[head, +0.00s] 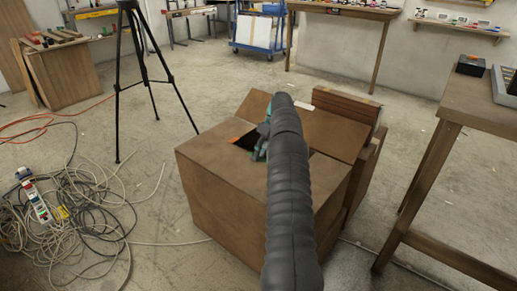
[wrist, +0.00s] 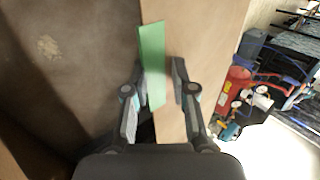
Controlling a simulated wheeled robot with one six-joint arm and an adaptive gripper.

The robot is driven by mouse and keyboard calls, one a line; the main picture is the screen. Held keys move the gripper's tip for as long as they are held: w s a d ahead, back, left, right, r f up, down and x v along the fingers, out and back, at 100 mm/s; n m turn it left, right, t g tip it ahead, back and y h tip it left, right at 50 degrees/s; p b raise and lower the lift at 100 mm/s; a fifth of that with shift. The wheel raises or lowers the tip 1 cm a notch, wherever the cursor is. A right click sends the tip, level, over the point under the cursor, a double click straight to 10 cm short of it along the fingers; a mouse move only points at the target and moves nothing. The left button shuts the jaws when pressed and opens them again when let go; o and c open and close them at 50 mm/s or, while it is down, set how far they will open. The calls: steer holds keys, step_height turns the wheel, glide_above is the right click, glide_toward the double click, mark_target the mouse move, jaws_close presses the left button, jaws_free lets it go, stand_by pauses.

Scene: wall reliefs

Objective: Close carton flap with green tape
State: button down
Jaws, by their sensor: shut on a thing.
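The brown carton (head: 215,178) stands on the floor in the middle of the head view, with raised flaps at its far side and a dark gap in its top. An orange patch (head: 243,139) shows beside the gap. My gripper (head: 262,143) is at the gap, largely hidden behind my arm. In the wrist view my gripper (wrist: 158,85) has its fingers on either side of the green tape (wrist: 152,62), which lies along the edge of a brown flap (wrist: 205,60). It is shut on this flap.
A wooden table (head: 455,110) stands close on the right. A black tripod (head: 130,60) stands at the back left. Tangled cables (head: 80,200) and a power strip (head: 37,200) lie on the left floor. Some floor between the cables and the carton is clear.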

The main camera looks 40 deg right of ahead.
steer(key=shift+s+a+f+y, duration=0.1)
steer(key=shift+a+f+y, duration=0.2)
steer(key=shift+f, duration=0.2)
steer(key=shift+a+f+y, duration=0.15)
steer(key=shift+f+y, duration=0.15)
steer(key=shift+f, duration=0.3)
steer(key=c, duration=1.4)
jaws_free()
steer(key=shift+g, duration=0.3)
steer(key=shift+o, duration=0.4)
steer(key=shift+a, duration=0.1)
